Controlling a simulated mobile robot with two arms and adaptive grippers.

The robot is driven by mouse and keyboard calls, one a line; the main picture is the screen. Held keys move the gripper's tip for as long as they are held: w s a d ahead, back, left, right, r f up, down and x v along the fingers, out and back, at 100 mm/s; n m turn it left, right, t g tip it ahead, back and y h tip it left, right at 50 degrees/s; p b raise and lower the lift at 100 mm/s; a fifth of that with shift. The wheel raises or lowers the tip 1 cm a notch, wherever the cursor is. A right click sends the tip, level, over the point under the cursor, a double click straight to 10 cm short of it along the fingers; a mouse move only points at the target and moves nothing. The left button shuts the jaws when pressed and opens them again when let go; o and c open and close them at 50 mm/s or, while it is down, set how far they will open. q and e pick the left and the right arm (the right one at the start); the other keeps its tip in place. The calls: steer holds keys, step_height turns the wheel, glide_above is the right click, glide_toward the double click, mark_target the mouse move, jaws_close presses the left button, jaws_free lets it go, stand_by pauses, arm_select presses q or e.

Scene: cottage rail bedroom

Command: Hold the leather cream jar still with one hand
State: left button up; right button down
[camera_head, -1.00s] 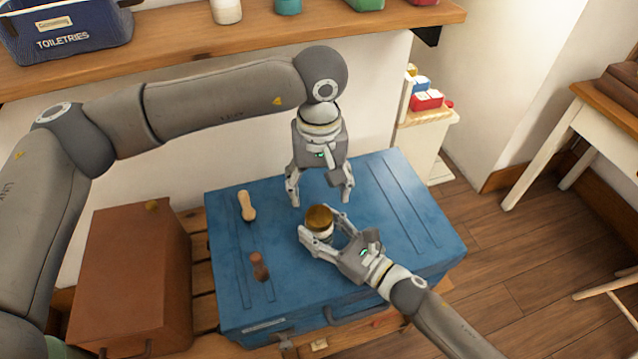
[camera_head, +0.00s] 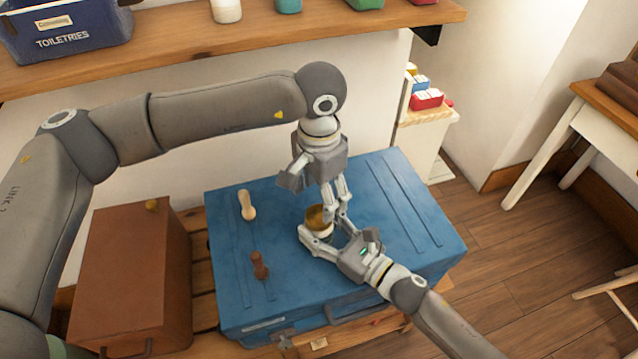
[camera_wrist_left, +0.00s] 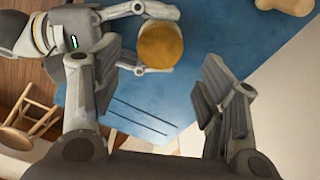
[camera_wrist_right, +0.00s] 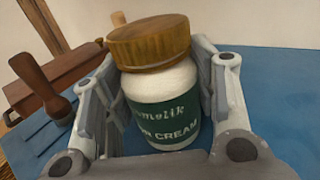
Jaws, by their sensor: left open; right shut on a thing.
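The leather cream jar (camera_head: 319,217) stands upright on the blue trunk (camera_head: 390,200). It has a gold-brown lid and a white body with a green label, clear in the right wrist view (camera_wrist_right: 163,90). My right gripper (camera_head: 331,236) is shut around the jar's body from the near right side. My left gripper (camera_head: 336,207) points down just above and beside the jar, with its fingers open and nothing between them. In the left wrist view the jar's lid (camera_wrist_left: 160,45) lies beyond the open fingers, between them and toward the top.
A pale wooden-handled tool (camera_head: 247,205) and a dark brown wooden tool (camera_head: 260,265) are on the trunk's left part. A brown case (camera_head: 135,280) stands left of it. A shelf (camera_head: 300,35) runs above. The trunk's right side is clear.

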mark_target(319, 214)
arm_select(q)
step_height(319, 214, down, 6)
steer(key=shift+r, duration=0.15)
steer(key=shift+c, duration=0.3)
